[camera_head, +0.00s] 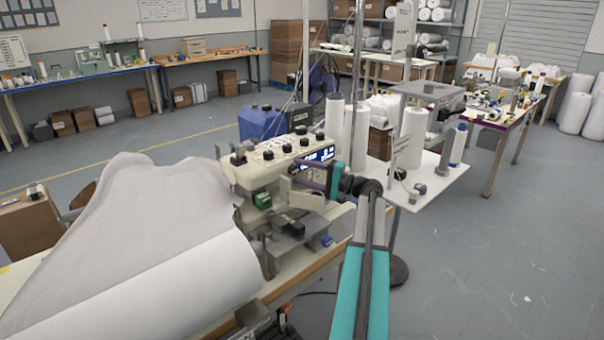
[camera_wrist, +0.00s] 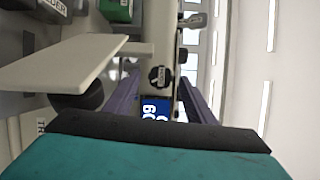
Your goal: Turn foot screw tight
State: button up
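The sewing machine (camera_head: 285,165) is a cream unit on the table, with several black knobs along its top and a lit blue display (camera_head: 318,154). My gripper (camera_head: 312,172) reaches its front right side, with purple fingers just below the display. The fingers look apart, with gaps to the knob. I cannot tell for sure that this knob is the foot screw; its label is too small to read.
White fabric (camera_head: 150,230) covers the table left of the machine. White thread cones (camera_head: 411,137) stand on a stand behind my arm. In the wrist view, a pale plate (camera_wrist: 65,62) juts in at left, close to the fingers. Open floor (camera_head: 500,250) lies to the right.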

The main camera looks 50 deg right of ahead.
dwell(0.3)
jog(key=b+v, duration=0.3)
jog(key=v, duration=1)
jog(key=shift+s+d, duration=0.15)
jog(key=shift+s, duration=0.15)
dwell(0.4)
